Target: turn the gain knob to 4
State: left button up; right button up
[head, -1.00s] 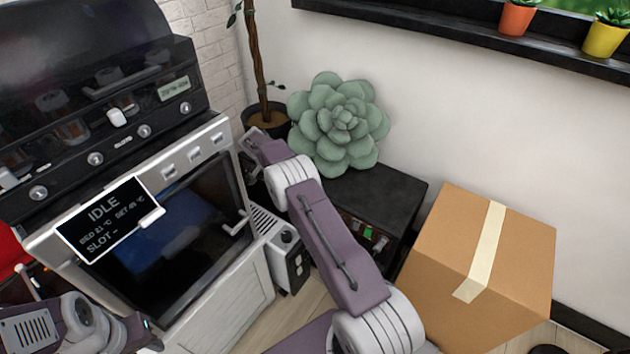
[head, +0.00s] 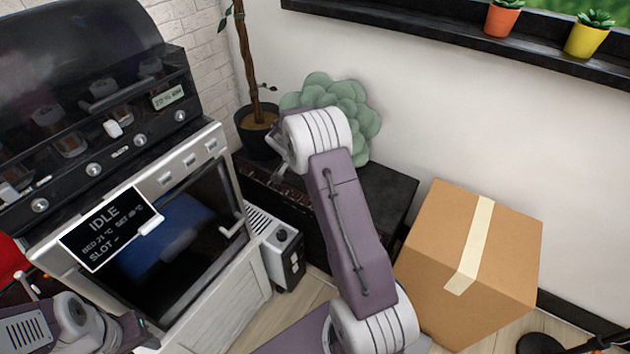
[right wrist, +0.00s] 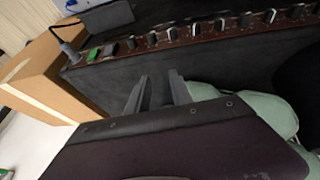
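The black amplifier box (head: 392,190) stands against the wall, largely hidden behind my right arm in the head view. In the right wrist view its panel (right wrist: 215,55) carries a row of dark knobs (right wrist: 222,25) with pale pointers. I cannot tell which is the gain knob or read its setting. My right gripper (right wrist: 160,78) is open and empty, its two fingers apart in front of the panel and clear of the knobs.
A green succulent-shaped cushion (head: 350,98) sits on the amplifier. A cardboard box (head: 425,245) stands to its right, a potted plant (head: 258,122) to its left. A machine with an IDLE screen (head: 108,228) fills the left. A green switch (right wrist: 93,54) and plugged cable are at the panel's end.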

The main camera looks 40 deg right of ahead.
jog(key=t+y+b, duration=0.2)
jog(key=t+b, duration=0.3)
jog(key=b, duration=0.4)
send_near(288, 194)
jog(key=b+x, duration=0.2)
jog(key=x, duration=0.6)
jog(key=shift+f, duration=0.15)
grip_shut()
jog(key=shift+w+a+r+g+p, duration=0.15)
jog(key=shift+r+g+p, duration=0.15)
jog(key=shift+g+p, duration=0.55)
jog(key=shift+f+h, duration=0.25)
jog(key=shift+h, duration=0.05)
